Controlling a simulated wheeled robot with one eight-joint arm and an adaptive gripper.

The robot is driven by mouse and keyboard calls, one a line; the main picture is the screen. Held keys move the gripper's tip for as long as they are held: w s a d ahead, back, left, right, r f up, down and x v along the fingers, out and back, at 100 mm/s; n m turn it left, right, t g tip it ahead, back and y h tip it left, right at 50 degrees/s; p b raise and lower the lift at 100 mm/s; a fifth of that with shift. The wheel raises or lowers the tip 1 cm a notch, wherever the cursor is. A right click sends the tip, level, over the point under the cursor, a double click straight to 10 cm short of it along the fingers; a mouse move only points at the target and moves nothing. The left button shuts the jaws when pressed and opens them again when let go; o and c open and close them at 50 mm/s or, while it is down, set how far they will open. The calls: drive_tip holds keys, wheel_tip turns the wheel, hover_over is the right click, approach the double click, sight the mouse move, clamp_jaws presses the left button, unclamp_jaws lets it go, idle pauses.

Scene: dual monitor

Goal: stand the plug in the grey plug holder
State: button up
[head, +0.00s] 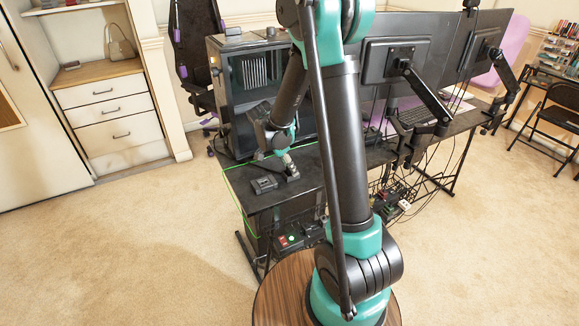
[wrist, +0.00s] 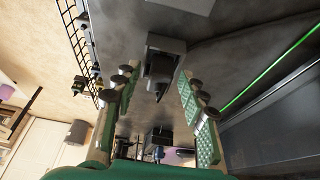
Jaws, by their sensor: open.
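My gripper (head: 285,154) is open just above the black desk. In the wrist view its two green-padded fingers (wrist: 160,105) stand wide apart with a gap between them. A dark piece that looks like the plug (wrist: 159,68) lies beyond the fingertips, roughly in line with the gap. It shows against a grey block (wrist: 178,46), which may be the plug holder; I cannot tell whether the piece is in it or in front of it. A small grey item (head: 293,173) sits under my gripper in the head view. Nothing is clearly gripped.
A flat dark box (head: 264,184) lies left of the small item on the desk (head: 240,178). A computer case (head: 226,95) stands behind, and monitors on arms (head: 395,60) are to the right. A wire basket (wrist: 75,30) hangs at the desk's side.

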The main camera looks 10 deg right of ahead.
drive_tip(key=v, duration=1.2)
drive_tip(key=s+d+f+n+t+y, duration=0.1)
drive_tip(key=s+d+f+n, duration=0.1)
drive_tip(key=s, duration=0.4)
drive_tip(key=s+d+f+n+t+y, duration=0.1)
drive_tip(key=s+d+f+n, duration=0.1)
drive_tip(key=s+d+n, duration=0.2)
drive_tip(key=s+d+f+n+y, duration=0.2)
drive_tip(key=s+d+f+n, duration=0.1)
drive_tip(key=s+n, duration=0.5)
drive_tip(key=shift+s+t, duration=0.4)
drive_tip(key=shift+s, duration=0.85)
drive_tip(key=shift+f, duration=0.1)
